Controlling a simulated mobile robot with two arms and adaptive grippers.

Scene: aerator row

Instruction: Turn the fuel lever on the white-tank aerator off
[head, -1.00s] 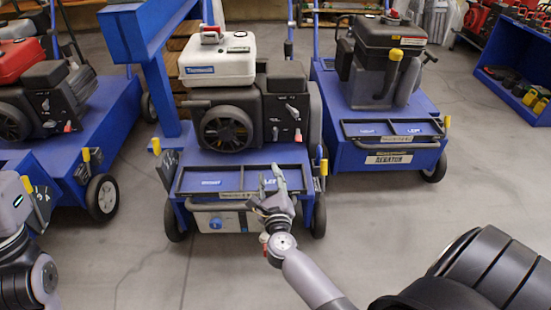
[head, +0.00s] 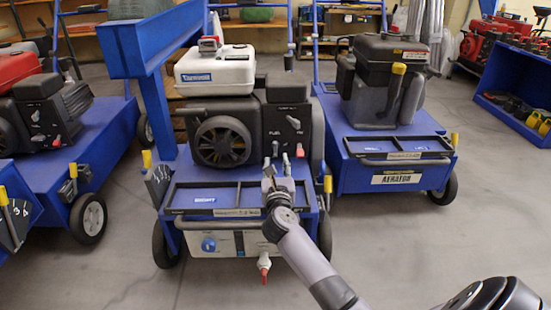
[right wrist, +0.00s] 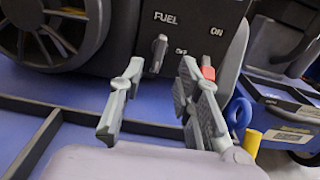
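The white-tank aerator stands in the middle of the head view, with its white tank (head: 215,70) above a black engine (head: 222,142). Its grey fuel lever (right wrist: 158,52) sits under the FUEL label on the engine's black panel. The lever stands nearly upright in the right wrist view, near the OFF label. My right gripper (head: 277,162) is open in front of the panel. In the right wrist view its fingertips (right wrist: 160,72) are either side of the lever, with gaps showing; I see no contact. My left gripper is out of view.
A red-tipped control (right wrist: 208,70) is close beside the right finger. A grey lever (head: 293,122) sits higher on the panel. The blue deck's black tray rim (head: 230,184) lies below my gripper. Another aerator (head: 390,150) stands right, and a red-tank one (head: 40,125) left.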

